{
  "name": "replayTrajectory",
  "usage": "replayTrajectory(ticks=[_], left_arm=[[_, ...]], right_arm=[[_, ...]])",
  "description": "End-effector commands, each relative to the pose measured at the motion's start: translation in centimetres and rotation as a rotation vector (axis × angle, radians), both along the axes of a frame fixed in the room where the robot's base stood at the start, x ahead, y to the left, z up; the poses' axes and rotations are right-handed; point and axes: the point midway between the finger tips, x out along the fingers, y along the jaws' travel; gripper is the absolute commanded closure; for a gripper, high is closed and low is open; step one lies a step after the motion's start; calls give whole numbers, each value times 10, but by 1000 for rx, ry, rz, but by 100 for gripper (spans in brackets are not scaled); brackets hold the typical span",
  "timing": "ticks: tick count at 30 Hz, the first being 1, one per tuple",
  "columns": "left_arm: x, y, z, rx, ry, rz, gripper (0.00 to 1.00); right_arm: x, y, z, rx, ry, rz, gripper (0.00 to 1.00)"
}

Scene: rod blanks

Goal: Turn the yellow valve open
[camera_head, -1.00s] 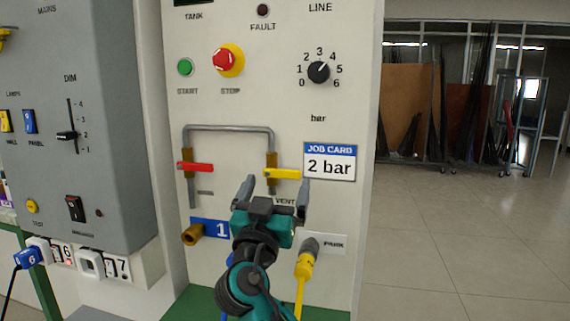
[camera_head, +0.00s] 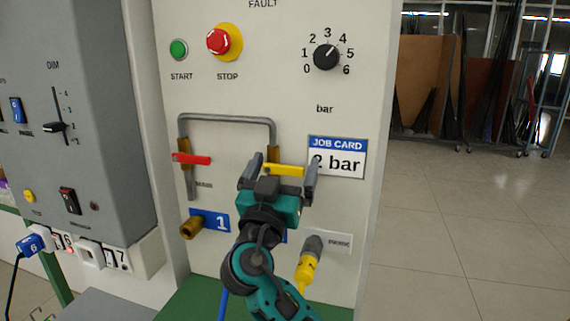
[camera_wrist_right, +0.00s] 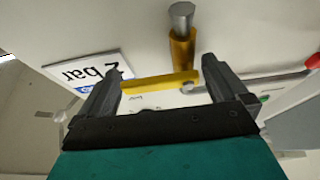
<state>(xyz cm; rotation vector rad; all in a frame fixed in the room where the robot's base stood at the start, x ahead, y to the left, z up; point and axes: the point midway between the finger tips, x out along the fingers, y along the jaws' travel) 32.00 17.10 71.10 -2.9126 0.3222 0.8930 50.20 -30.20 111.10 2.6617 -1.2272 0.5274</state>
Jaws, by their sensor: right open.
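The yellow valve handle (camera_head: 285,169) sticks out sideways to the right from its brass valve body on the grey pipe, on the white panel. In the right wrist view the yellow handle (camera_wrist_right: 160,84) lies across the gap between the fingers, with the brass body (camera_wrist_right: 182,50) beyond. My right gripper (camera_head: 283,172) is open, one finger on each side of the handle; I cannot tell whether either touches it. The red valve handle (camera_head: 191,159) also points right, on the pipe's left leg. My left gripper is not in view.
The job card (camera_head: 337,157) reads "2 bar" and is partly behind the right finger. A yellow plug (camera_head: 308,268) sits below at PARK, close to my arm. The brass port (camera_head: 190,228) is lower left. Red stop button (camera_head: 219,41) and black knob (camera_head: 326,57) are above.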

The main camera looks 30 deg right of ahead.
Motion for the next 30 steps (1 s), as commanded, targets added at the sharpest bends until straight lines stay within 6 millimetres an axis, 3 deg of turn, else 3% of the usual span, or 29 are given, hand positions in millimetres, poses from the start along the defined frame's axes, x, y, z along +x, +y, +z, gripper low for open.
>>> replayTrajectory(ticks=[7,21,30], left_arm=[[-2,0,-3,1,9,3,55],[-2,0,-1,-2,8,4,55],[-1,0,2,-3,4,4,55]], right_arm=[[0,0,0,0,0,0,0],[0,0,0,0,0,0,45],[0,0,2,-27,30,0,45]])
